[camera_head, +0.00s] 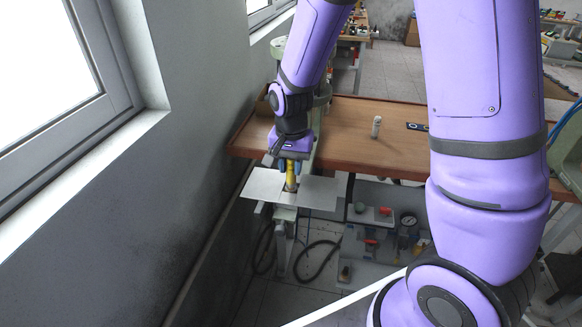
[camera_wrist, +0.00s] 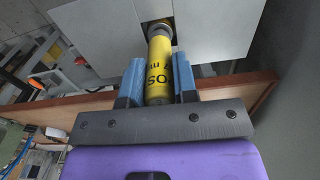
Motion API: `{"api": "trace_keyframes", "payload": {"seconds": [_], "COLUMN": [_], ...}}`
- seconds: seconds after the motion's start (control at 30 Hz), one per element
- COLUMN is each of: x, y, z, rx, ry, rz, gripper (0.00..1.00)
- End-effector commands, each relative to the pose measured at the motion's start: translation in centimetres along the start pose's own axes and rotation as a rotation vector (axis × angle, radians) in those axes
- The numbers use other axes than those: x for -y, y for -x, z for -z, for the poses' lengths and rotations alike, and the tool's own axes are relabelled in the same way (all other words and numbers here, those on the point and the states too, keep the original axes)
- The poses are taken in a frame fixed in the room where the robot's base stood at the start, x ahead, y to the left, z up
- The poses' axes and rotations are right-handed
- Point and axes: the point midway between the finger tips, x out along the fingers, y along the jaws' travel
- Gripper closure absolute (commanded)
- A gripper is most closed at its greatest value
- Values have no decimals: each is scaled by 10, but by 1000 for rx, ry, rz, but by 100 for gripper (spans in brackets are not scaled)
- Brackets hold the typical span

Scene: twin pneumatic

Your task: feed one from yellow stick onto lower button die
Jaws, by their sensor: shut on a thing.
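The yellow stick (camera_wrist: 159,68) with dark lettering is between the two blue fingers of my gripper (camera_wrist: 160,84) in the wrist view. My gripper (camera_head: 289,163) is shut on it, and the stick (camera_head: 291,178) points down in the head view. Its far end meets a brass-coloured ring at the die (camera_wrist: 158,27), in a gap between grey plates. I cannot tell whether the end touches the die. In the head view the die is hidden behind the stick and the plates. No loose piece shows at the stick's end.
Grey metal plates (camera_head: 262,186) flank the machine's working spot. A brown wooden bench (camera_head: 350,135) stands behind, with a small pale bottle (camera_head: 376,126) and a dark item (camera_head: 417,127) on it. A panel with red knobs and a gauge (camera_head: 408,220) is below right. The wall is close on the left.

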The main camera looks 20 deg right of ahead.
Motion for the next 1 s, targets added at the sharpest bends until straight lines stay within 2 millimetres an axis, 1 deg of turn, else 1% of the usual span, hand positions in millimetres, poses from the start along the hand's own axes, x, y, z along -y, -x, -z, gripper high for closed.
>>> {"api": "trace_keyframes", "payload": {"seconds": [0.63,0.8,1.0], "x": [0,0,0], "y": [45,50,50], "z": [0,0,0], "rx": [-2,-1,-1], "ry": [1,0,0], "rz": [2,1,1], "gripper": [92,92,92]}}
